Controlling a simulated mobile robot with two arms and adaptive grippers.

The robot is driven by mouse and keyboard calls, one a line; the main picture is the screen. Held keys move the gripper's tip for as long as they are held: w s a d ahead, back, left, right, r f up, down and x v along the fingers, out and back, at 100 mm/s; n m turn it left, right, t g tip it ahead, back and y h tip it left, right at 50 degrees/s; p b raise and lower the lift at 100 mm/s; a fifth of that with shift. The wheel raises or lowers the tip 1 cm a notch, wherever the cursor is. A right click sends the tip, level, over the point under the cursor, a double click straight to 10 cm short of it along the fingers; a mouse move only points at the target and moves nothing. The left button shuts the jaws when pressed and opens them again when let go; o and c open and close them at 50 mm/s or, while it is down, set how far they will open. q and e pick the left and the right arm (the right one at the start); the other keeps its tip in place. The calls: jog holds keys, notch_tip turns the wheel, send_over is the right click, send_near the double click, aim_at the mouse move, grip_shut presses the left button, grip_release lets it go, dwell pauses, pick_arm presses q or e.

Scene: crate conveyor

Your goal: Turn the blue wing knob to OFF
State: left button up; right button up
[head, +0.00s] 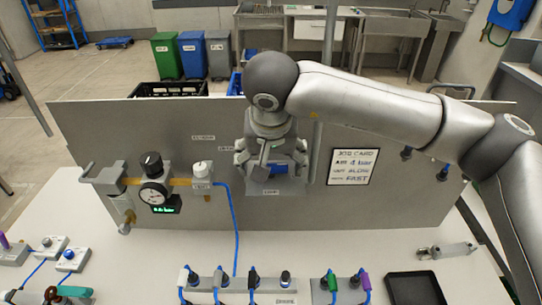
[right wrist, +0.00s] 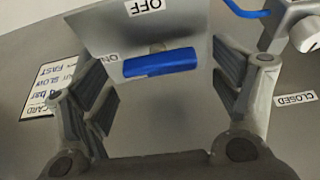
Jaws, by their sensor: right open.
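The blue wing knob (head: 279,169) sits on a light grey plate on the upright panel. The OFF label (right wrist: 148,6) is at the top edge of that view, upside down. My right gripper (right wrist: 163,95) is open, its fingers left and right of the knob and apart from it. In the head view the right gripper (head: 266,160) covers part of the knob and plate. I cannot make out my left gripper.
A gauge with regulator (head: 153,193) and a white knob (head: 201,170) stand left on the panel (head: 400,210). A job card (head: 353,166) is right of the knob. A blue hose (head: 237,225) hangs down. Coloured connectors (head: 285,278) and a black tray (head: 414,288) line the bench front.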

jog(key=shift+f, duration=0.2)
jog(key=c, duration=1)
jog(key=shift+w, duration=0.1)
